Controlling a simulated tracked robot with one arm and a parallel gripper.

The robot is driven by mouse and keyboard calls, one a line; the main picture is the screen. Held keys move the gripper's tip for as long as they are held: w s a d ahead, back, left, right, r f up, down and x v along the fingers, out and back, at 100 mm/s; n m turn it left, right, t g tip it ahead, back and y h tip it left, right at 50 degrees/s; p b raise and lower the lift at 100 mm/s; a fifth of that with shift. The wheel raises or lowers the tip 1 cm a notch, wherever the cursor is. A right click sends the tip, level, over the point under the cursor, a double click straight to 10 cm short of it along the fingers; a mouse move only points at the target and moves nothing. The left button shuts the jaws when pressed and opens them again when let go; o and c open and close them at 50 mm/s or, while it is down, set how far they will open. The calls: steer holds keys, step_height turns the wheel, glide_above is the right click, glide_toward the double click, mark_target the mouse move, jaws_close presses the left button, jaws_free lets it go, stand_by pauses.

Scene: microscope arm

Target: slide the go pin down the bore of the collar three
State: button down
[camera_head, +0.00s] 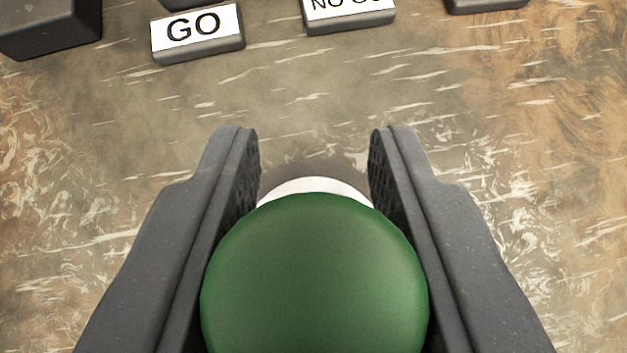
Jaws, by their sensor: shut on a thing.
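My gripper (314,150) is in the lower middle of the head view, with a dark jaw on each side of a round green top (314,275). The gripper is shut on this green-topped thing, which looks like the handle of the go pin. A white rim (315,186) shows just beyond the green top, between the jaws; I cannot tell whether it belongs to the pin or to a thing beneath. The pin's shaft is hidden under the green top. I cannot make out collar three or its bore.
A block labelled GO (198,33) stands at the top left. A block labelled NO GO (348,12), partly cut off, is at the top middle. Dark blocks (50,25) sit at the top edge. The mottled brown table (310,100) is bare between them and my gripper.

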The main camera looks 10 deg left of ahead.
steer(key=shift+f+b, duration=0.35)
steer(key=shift+f, duration=0.9)
steer(key=c, duration=1)
jaws_free()
steer(key=shift+p+v, duration=0.85)
steer(key=shift+v, duration=5.95)
steer(key=shift+d+r, duration=0.1)
